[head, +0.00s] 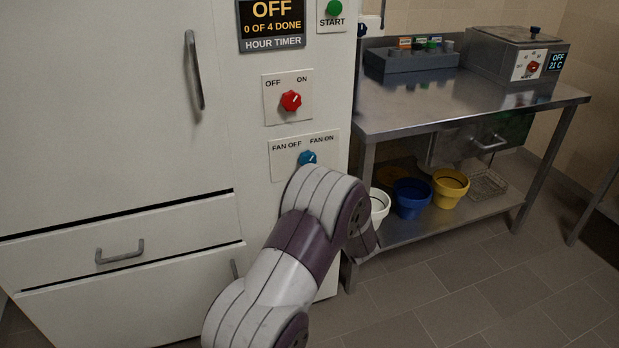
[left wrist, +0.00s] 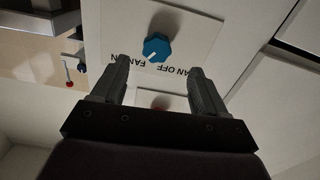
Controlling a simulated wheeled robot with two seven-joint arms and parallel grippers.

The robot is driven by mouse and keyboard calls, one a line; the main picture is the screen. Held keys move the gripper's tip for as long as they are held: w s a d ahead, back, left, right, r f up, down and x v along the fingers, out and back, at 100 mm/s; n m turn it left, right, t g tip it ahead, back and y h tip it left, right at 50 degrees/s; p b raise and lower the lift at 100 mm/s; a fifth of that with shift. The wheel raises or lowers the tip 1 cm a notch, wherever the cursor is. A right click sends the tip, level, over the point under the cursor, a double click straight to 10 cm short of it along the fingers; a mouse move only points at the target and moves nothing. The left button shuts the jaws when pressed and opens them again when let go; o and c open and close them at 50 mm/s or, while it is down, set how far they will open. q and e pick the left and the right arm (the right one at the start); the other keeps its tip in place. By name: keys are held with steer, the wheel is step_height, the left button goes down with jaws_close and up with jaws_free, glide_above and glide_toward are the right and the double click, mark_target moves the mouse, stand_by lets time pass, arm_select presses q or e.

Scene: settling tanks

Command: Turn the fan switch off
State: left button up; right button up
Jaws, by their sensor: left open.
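The fan switch is a blue knob (head: 307,158) on a white plate with FAN OFF at its left and FAN ON at its right. In the left wrist view the picture is upside down, and the blue knob (left wrist: 156,45) has its white pointer towards the FAN ON label. My left gripper (left wrist: 158,65) is open, its two fingers apart and empty. The knob shows just beyond the fingertips, between them in the picture; no contact is visible. In the head view my left arm hides the gripper and the area below the knob. My right gripper is not in view.
Above the fan plate are a red OFF/ON knob (head: 291,101), an hour timer display (head: 271,22) and a green START button (head: 334,8). A cabinet door handle (head: 194,70) stands out at left. A steel table (head: 440,105) with buckets below stands at right.

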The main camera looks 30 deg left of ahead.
mark_target(308, 160)
arm_select(q)
steer(key=b+x, duration=0.1)
steer(key=x, duration=0.7)
steer(key=shift+w, duration=0.4)
steer(key=shift+a+r, duration=0.15)
steer(key=c, duration=1.1)
